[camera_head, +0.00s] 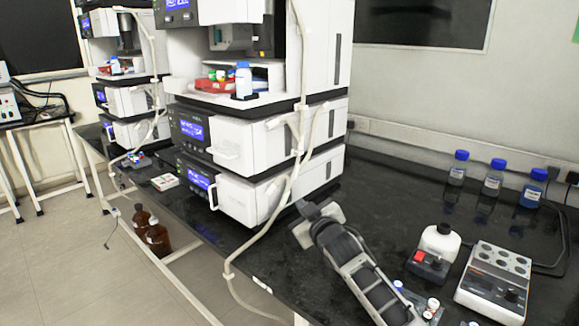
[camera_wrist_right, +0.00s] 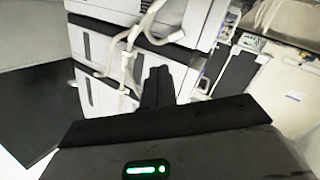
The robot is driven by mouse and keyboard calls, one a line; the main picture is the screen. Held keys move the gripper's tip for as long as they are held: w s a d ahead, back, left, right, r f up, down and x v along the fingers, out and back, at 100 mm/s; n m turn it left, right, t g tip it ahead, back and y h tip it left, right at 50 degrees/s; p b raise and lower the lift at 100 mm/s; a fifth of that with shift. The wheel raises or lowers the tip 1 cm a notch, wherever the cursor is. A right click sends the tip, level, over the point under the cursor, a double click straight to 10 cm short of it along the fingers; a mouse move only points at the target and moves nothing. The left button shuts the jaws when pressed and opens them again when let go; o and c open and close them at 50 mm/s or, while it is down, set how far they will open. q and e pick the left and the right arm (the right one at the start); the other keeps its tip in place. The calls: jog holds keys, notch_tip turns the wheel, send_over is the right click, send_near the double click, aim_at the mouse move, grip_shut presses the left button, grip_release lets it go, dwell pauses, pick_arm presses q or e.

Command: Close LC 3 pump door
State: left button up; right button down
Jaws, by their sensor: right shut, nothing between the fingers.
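The nearest column stack (camera_head: 325,75) stands on the black bench in the head view. It has two lower modules with blue screens and white fronts with handles: an upper front (camera_head: 235,143) and a lower front (camera_head: 245,200). The lower front juts out a little; I cannot tell how far either door is ajar, nor which stack is LC 3. My right gripper (camera_head: 306,207) is shut and empty, just right of the lower module over the bench. In the right wrist view its fingers (camera_wrist_right: 157,86) are together in front of the white modules. My left gripper is not in view.
A pale tube (camera_head: 290,175) hangs down the near stack and past the bench edge. A second stack (camera_head: 125,100) stands further left. Brown bottles (camera_head: 157,237) are below the bench.

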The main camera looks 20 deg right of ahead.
jog(key=s+a+f+g, duration=0.1)
jog(key=s+f, duration=0.1)
jog(key=f, duration=0.1)
jog(key=s+a+f+y, duration=0.1)
jog(key=s+a+f, duration=0.1)
jog(key=s+f, duration=0.1)
jog(key=s+a+f+m+g, duration=0.1)
jog(key=s+a+f, duration=0.1)
jog(key=f, duration=0.2)
jog(key=shift+s+f+g, duration=0.1)
jog(key=shift+s+g, duration=0.05)
jog(key=shift+g, duration=0.15)
jog(key=s+a+f+g+y, duration=0.1)
jog(key=s+a+f, duration=0.2)
jog(key=s, duration=0.6)
jog(key=s+a+f+g+y, duration=0.1)
jog(key=s+a+f, duration=0.2)
jog(key=s, duration=0.6)
jog(key=s+a+f+g+y, duration=0.1)
jog(key=s+a+f+g, duration=0.1)
jog(key=s+a, duration=0.4)
jog(key=s+f, duration=0.1)
jog(key=s, duration=0.2)
jog(key=shift+s+f+m, duration=0.15)
jog(key=shift+f+m, duration=0.2)
jog(key=shift+m, duration=0.05)
